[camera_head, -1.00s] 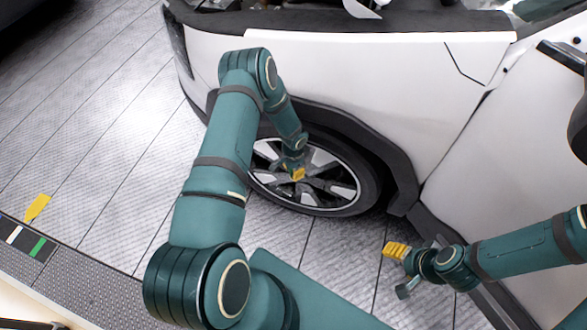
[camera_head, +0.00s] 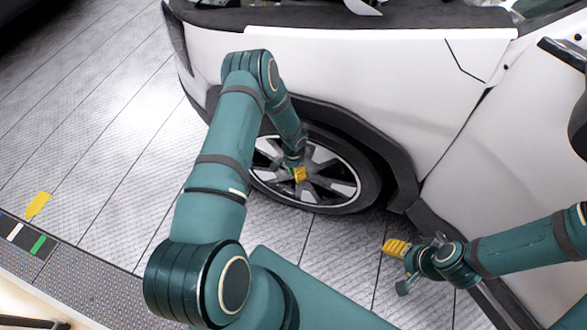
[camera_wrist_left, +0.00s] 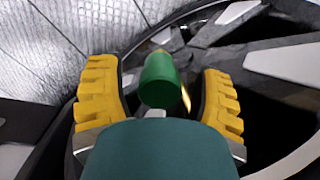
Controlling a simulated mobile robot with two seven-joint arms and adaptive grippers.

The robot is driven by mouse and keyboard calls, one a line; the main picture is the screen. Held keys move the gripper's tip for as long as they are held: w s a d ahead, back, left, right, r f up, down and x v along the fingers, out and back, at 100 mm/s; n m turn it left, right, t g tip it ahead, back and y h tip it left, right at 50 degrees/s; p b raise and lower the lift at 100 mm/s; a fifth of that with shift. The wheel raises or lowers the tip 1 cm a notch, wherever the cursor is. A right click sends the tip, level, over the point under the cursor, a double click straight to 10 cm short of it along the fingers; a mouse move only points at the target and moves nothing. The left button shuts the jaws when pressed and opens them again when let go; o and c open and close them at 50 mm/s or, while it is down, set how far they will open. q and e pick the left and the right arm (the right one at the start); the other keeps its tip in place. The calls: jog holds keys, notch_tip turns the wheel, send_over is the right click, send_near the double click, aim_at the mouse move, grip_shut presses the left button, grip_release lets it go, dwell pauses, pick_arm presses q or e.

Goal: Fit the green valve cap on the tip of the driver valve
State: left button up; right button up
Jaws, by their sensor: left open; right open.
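The green valve cap (camera_wrist_left: 160,81) shows between the yellow fingers of my left gripper (camera_wrist_left: 155,92) in the left wrist view. The fingers are open, with a gap on each side of the cap. A small tan or brass-coloured piece shows at the far end of the cap, against the wheel; I cannot tell for sure whether it is the driver valve with the cap seated on it. In the head view my left gripper (camera_head: 299,173) is at the front wheel (camera_head: 336,205), and the cap cannot be made out there. My right gripper (camera_head: 400,266) is open and empty, low at the right.
The white car body (camera_head: 380,75) and the dark wheel arch (camera_head: 395,165) stand close above the wheel. Wheel spokes (camera_wrist_left: 285,60) lie close around my left gripper. A yellow floor marking (camera_head: 38,205) is at the far left.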

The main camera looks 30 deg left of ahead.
pick_arm(q)
notch_tip(320, 180, up, 12)
dwell(0.6)
jog(key=s+d+r+n+t+h, duration=0.1)
jog(key=s+d+r+n+h, duration=0.1)
jog(key=s+d, duration=0.6)
jog(key=s+d+r+n+h, duration=0.2)
jog(key=s+d+n, duration=0.2)
jog(key=s+d, duration=0.4)
jog(key=d, duration=0.6)
jog(key=shift+s+n+t, duration=0.3)
jog(key=shift+s+t, duration=0.05)
jog(key=shift+t, duration=0.05)
jog(key=shift+r, duration=0.1)
